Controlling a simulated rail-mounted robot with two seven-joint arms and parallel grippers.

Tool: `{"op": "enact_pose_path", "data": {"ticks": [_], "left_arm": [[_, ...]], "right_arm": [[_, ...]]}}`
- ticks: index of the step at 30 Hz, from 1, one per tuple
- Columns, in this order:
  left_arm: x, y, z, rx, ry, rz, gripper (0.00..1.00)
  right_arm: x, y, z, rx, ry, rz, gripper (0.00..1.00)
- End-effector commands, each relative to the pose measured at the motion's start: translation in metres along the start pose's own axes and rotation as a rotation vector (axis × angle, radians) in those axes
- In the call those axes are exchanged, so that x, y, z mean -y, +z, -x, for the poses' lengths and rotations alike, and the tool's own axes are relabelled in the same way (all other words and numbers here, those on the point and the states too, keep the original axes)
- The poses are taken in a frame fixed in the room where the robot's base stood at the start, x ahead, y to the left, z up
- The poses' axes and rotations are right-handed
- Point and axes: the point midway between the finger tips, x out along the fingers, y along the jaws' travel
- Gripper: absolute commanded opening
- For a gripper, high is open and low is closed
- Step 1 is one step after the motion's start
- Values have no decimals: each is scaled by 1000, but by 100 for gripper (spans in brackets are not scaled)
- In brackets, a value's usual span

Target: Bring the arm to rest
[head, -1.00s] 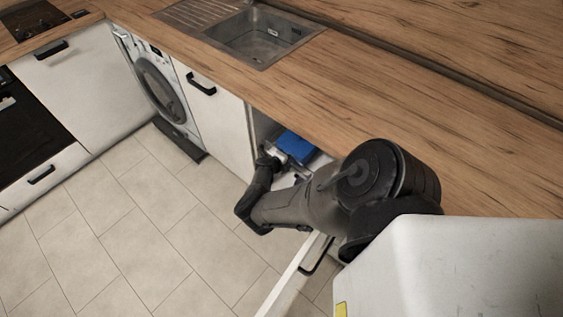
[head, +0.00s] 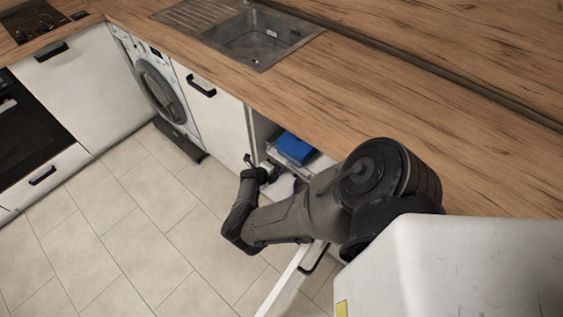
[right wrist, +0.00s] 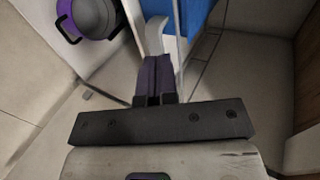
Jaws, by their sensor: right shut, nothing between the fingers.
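My right arm reaches in from the lower right of the head view, bent, with its right gripper (head: 250,161) just in front of the open lower cabinet. The gripper is small there. In the right wrist view the two dark fingers (right wrist: 153,78) lie together, shut with nothing between them. My left gripper is not in view.
A blue object (head: 295,147) sits in the open cabinet under the worktop (head: 330,100). An open white door (head: 287,283) stands below my arm. The tiled floor (head: 130,230) at left is clear.

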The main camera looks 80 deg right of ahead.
Motion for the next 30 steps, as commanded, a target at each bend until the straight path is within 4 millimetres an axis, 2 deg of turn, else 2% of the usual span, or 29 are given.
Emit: {"op": "enact_pose_path", "data": {"ticks": [1,3,9,15,23,26,30], "left_arm": [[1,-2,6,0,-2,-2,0],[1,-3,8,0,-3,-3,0],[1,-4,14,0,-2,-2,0],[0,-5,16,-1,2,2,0],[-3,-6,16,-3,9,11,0],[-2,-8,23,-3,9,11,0],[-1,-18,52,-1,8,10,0]], "right_arm": [[2,0,12,1,1,0,0],[2,0,24,1,1,0,0],[1,0,48,0,0,0,0],[0,0,59,-1,-1,0,0],[0,0,61,-1,-1,0,0],[7,0,64,0,-1,0,0],[34,0,80,0,-1,-1,0]]}}
